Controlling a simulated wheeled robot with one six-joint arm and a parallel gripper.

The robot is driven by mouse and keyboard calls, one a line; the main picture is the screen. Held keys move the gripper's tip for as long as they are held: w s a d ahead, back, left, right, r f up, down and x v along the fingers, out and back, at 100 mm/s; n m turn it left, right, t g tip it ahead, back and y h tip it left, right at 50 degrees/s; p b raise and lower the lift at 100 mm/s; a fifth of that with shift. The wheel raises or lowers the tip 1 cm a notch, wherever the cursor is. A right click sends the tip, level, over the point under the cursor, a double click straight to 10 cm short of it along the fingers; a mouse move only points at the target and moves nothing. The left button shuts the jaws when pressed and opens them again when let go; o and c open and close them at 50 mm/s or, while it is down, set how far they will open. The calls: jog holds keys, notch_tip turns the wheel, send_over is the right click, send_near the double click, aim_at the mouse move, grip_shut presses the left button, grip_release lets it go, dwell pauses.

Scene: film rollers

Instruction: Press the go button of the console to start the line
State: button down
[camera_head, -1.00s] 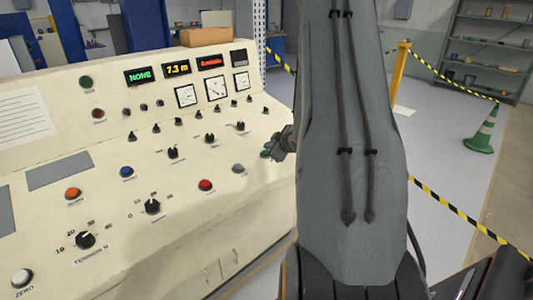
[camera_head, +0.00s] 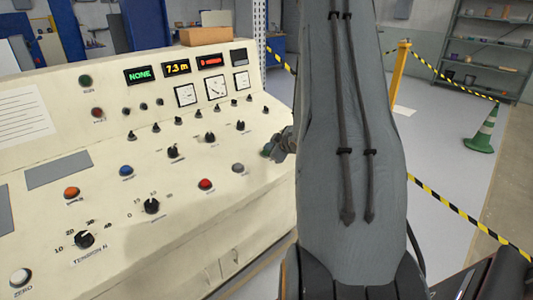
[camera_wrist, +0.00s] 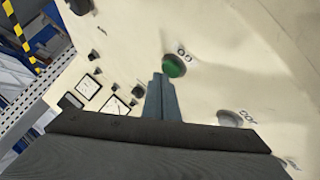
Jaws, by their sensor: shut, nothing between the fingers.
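The cream console (camera_head: 110,225) fills the left of the head view. Its green go button (camera_wrist: 174,66), labelled GO, shows in the wrist view just beyond the tips of my gripper (camera_wrist: 160,80). The fingers are shut with nothing between them. The tips overlap the button's near edge in that view; I cannot tell whether they touch it. In the head view, a bit of the green button (camera_head: 267,151) shows next to my gripper (camera_head: 280,147), which is mostly hidden by my arm.
A grey button (camera_wrist: 232,117) lies right of the go button in the wrist view. Red (camera_head: 206,184), blue (camera_head: 127,171) and orange (camera_head: 72,193) buttons and several knobs cover the panel. Displays read NONE and 7.3 m. A striped barrier and a green cone (camera_head: 482,135) stand at right.

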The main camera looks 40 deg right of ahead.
jog(key=shift+w+f, duration=0.1)
jog(key=shift+f, duration=0.35)
dwell(0.8)
jog(key=shift+r, duration=0.1)
jog(key=shift+s+r+p, duration=0.25)
jog(key=shift+r+p, duration=0.2)
jog(key=shift+r, duration=0.3)
jog(key=r+p, duration=0.2)
jog(key=s+r+p, duration=0.1)
jog(key=r, duration=0.2)
jog(key=shift+p, duration=0.4)
dwell(0.7)
